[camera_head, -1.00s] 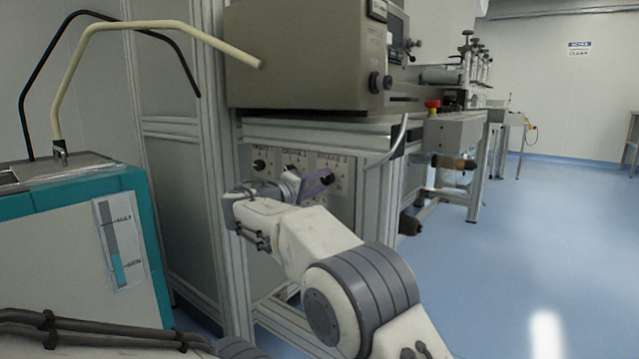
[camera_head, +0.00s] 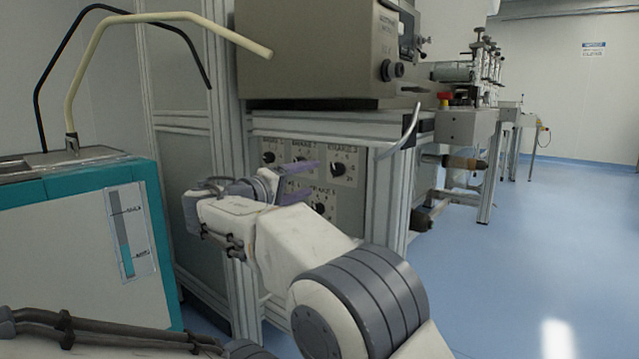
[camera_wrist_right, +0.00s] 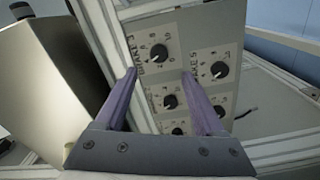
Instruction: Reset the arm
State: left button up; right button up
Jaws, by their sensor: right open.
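My right gripper (camera_head: 308,181) has two purple fingers and is open and empty in front of the grey knob panel (camera_head: 338,190). In the right wrist view the two fingers (camera_wrist_right: 159,78) stand apart, with the panel and its black knobs (camera_wrist_right: 170,102) behind them. I see nothing between the fingers. I cannot tell whether they touch the panel. My right arm (camera_head: 300,235) reaches in from the lower right of the head view. A part of my left arm (camera_head: 110,337) shows at the bottom left; its gripper is not in view.
A teal and white tank (camera_head: 75,230) with a level gauge and bent rods stands at the left. A beige machine (camera_head: 310,50) sits above the panel, with a bent metal handle (camera_head: 402,135) beside it. The blue floor (camera_head: 540,220) at the right is clear.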

jog(key=shift+v, duration=1)
jog(key=s+d+f+g+y+p, duration=0.35)
jog(key=s+g+p, duration=0.2)
jog(key=s, duration=0.75)
jog(key=s+d+f+g+y+p, duration=0.35)
jog(key=s+p, duration=0.35)
jog(key=s, duration=0.6)
jog(key=s+d+f+g+y+p, duration=0.35)
jog(key=s+d+g+p, duration=0.2)
jog(key=s, duration=0.75)
notch_tip(320, 180, up, 37)
jog(key=s+y+p, duration=0.1)
jog(key=p, duration=3.7)
jog(key=shift+a+r, duration=0.2)
jog(key=shift+a, duration=0.1)
